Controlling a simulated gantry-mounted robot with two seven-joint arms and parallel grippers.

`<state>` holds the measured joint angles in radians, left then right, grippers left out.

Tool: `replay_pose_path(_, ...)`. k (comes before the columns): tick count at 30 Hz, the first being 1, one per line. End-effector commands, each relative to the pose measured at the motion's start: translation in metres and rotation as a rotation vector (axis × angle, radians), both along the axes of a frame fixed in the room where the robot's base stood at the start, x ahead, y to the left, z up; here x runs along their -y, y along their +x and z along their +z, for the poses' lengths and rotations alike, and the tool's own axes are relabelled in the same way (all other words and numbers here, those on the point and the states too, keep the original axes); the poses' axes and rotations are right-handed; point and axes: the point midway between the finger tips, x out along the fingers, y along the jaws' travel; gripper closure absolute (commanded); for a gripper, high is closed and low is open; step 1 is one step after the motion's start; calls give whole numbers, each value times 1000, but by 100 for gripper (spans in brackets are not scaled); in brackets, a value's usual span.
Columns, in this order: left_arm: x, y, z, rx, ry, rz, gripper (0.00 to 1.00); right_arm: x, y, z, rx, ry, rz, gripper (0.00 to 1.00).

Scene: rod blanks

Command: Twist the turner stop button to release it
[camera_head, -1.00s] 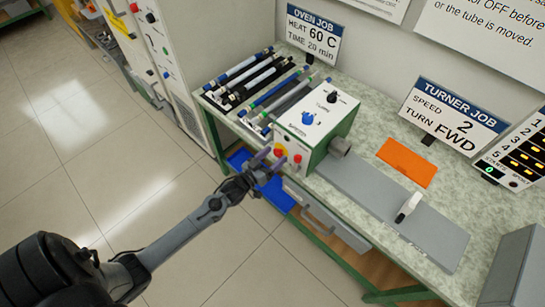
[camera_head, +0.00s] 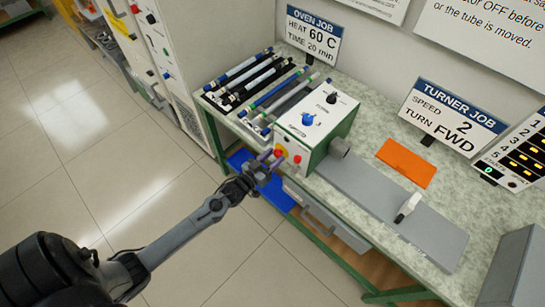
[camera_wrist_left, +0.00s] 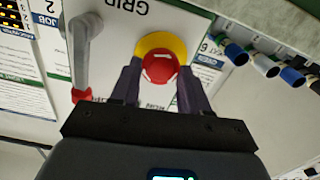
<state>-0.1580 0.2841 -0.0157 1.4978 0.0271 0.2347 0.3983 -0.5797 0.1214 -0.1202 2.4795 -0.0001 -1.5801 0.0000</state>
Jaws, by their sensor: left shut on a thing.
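The turner (camera_head: 310,125) is a white and green box on the bench. Its stop button (camera_wrist_left: 160,67) is a red mushroom head on a yellow collar in the left wrist view. In the head view the button (camera_head: 279,152) is partly covered by my left gripper (camera_head: 270,160). In the wrist view the two dark fingers of my left gripper (camera_wrist_left: 160,80) stand on either side of the red head and are shut on it. My right gripper is not in view.
A red-tipped lever (camera_wrist_left: 80,60) sits beside the button on the same face. Several rods (camera_head: 255,85) lie in racks behind the turner. A blue bin (camera_head: 275,193) is below. An orange mat (camera_head: 407,162) lies on the bench.

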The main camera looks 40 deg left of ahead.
Motion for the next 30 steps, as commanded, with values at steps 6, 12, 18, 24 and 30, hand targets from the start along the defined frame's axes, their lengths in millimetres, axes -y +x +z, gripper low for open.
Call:
replay_pose_path(6, 1, 0, 2, 5, 163, -1, 85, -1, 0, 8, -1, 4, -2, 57)
replay_pose_path(12, 1, 0, 1, 10, 323, -1, 85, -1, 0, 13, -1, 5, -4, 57)
replay_pose_path(18, 2, 0, 0, 14, 456, -1, 85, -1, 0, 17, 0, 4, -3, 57)
replay_pose_path(24, 1, 0, -1, 15, 545, 1, 85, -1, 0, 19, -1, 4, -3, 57)
replay_pose_path(30, 1, 0, -2, 15, 584, 0, 85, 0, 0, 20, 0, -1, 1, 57)
